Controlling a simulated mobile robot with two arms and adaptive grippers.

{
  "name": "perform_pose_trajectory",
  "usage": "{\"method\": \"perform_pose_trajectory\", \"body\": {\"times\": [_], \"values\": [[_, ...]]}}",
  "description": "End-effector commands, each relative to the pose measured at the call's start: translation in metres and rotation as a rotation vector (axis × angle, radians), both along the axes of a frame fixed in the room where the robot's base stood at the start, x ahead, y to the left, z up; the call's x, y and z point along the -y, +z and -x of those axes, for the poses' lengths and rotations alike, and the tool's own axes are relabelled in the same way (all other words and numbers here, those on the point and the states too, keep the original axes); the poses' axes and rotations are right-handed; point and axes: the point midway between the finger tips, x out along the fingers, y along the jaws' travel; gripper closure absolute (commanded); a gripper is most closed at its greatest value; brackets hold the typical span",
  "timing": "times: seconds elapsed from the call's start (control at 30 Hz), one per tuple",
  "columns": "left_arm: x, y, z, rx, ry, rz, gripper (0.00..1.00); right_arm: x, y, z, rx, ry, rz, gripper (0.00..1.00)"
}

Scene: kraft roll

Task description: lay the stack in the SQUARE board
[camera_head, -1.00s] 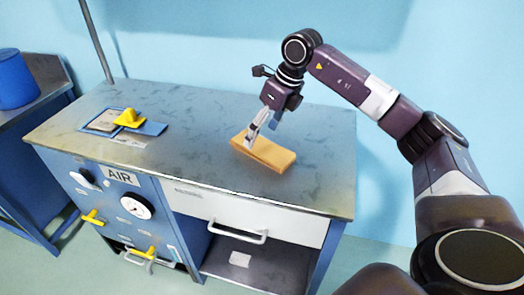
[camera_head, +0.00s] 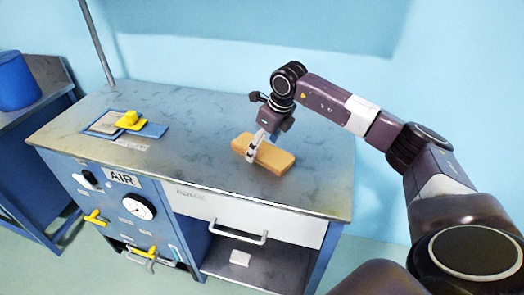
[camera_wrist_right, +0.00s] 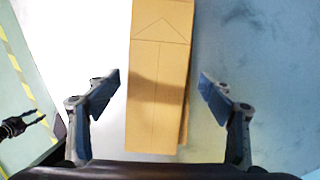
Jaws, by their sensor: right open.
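The stack (camera_head: 275,160) is a tan, oblong kraft-coloured block lying flat on the bench top. In the right wrist view the stack (camera_wrist_right: 160,60) shows a drawn peak and a centre line on its top. My right gripper (camera_wrist_right: 160,92) is open, with one finger on each side of the stack and a visible gap to both. In the head view my right gripper (camera_head: 253,146) is down at the stack's left part. A blue board (camera_head: 152,131) with a grey area and a yellow piece (camera_head: 127,119) lies at the bench's left; its label is unreadable. My left gripper is not in the head view.
The bench top (camera_head: 200,150) is clear between the board and the stack. A gauge (camera_head: 137,207) and yellow handles are on the bench front. A blue drum (camera_head: 16,80) stands at far left. A dark claw-like thing (camera_wrist_right: 20,125) shows at the wrist view's left edge.

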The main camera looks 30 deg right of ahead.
Motion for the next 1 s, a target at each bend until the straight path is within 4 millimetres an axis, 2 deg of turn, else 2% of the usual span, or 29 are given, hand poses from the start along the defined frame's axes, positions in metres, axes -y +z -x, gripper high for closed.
{"method": "perform_pose_trajectory", "body": {"times": [0.07, 0.5, 0.53, 0.57, 0.83, 1.0], "values": [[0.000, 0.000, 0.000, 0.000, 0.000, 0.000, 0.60, 0.000, 0.000, 0.000, 0.000, 0.000, 0.000, 0.28], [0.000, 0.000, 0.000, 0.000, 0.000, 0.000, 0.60, 0.000, 0.000, 0.000, 0.000, 0.000, 0.000, 0.76], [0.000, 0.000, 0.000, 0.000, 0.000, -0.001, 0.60, 0.000, 0.001, 0.000, 0.001, 0.000, 0.000, 0.76], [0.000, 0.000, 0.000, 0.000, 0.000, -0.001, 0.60, 0.000, 0.001, 0.000, 0.001, 0.000, 0.000, 0.81], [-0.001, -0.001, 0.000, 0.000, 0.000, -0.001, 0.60, 0.000, 0.004, 0.000, 0.002, 0.000, -0.001, 0.81], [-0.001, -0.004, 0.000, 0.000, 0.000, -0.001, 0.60, 0.000, 0.020, -0.001, 0.005, -0.001, 0.000, 0.81]]}}
